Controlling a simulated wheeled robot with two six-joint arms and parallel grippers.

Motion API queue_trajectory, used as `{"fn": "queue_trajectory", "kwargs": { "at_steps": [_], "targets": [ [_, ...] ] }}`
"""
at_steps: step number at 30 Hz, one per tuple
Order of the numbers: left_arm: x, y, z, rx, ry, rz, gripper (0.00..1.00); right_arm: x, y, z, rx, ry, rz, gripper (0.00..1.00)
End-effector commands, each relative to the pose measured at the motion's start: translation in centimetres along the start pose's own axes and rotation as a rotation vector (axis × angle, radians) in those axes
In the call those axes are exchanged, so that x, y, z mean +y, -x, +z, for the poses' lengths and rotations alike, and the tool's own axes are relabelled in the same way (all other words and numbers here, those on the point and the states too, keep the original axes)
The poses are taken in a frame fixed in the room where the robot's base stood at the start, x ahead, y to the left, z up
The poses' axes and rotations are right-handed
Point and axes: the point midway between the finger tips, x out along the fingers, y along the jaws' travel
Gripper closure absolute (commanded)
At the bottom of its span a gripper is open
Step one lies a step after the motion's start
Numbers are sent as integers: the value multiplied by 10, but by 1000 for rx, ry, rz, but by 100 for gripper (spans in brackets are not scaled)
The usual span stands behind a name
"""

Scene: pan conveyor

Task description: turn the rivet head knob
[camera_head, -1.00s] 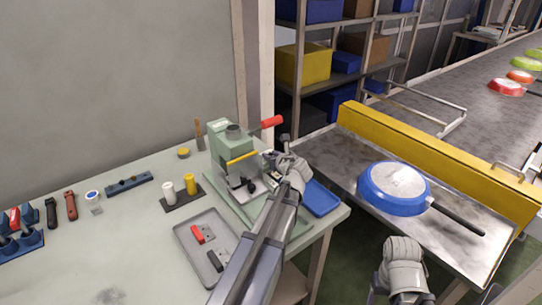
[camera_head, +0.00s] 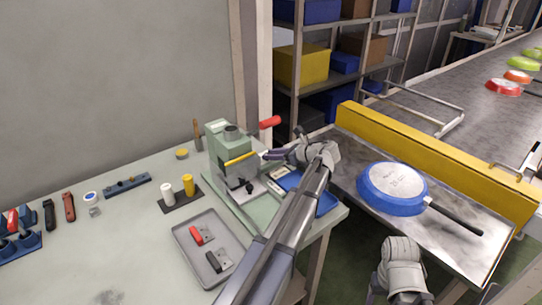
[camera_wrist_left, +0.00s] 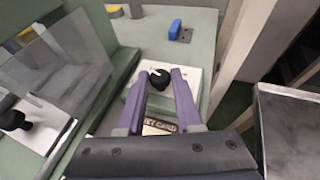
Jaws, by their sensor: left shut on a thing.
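The rivet head knob (camera_wrist_left: 158,77) is small, round and black with a white pointer mark, on a pale plate in the left wrist view. My left gripper (camera_wrist_left: 161,75) has its two purple fingers on either side of the knob and is shut on it. In the head view, the left gripper (camera_head: 270,155) reaches leftward to the green press (camera_head: 219,145); the knob is hidden there. Lettering on a small plate shows between the fingers, partly covered. My right wrist shows at the bottom right of the head view, but its fingers are not visible.
A second black knob (camera_wrist_left: 12,120) is behind a clear guard (camera_wrist_left: 70,55). A blue tray (camera_head: 326,204) lies by the press, and a grey tray (camera_head: 189,235) holds red and black parts. A blue pan (camera_head: 393,205) sits on the conveyor side table.

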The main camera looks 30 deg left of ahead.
Motion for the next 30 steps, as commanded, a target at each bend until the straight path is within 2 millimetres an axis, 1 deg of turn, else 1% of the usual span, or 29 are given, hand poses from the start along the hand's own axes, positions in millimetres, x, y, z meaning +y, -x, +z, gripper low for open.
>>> {"fn": "queue_trajectory", "kwargs": {
  "at_steps": [1,9,15,22,30],
  "targets": [
    [-8,-1,0,0,15,38,100,0,0,0,0,0,0,31],
    [-10,-1,0,0,96,232,100,0,0,0,0,0,0,31],
    [-10,-2,1,0,137,332,100,0,0,0,0,0,0,31],
    [-10,-2,1,0,163,395,100,0,0,0,0,0,0,31],
    [-9,-2,1,1,172,416,100,0,0,0,0,0,0,31]
  ]
}}
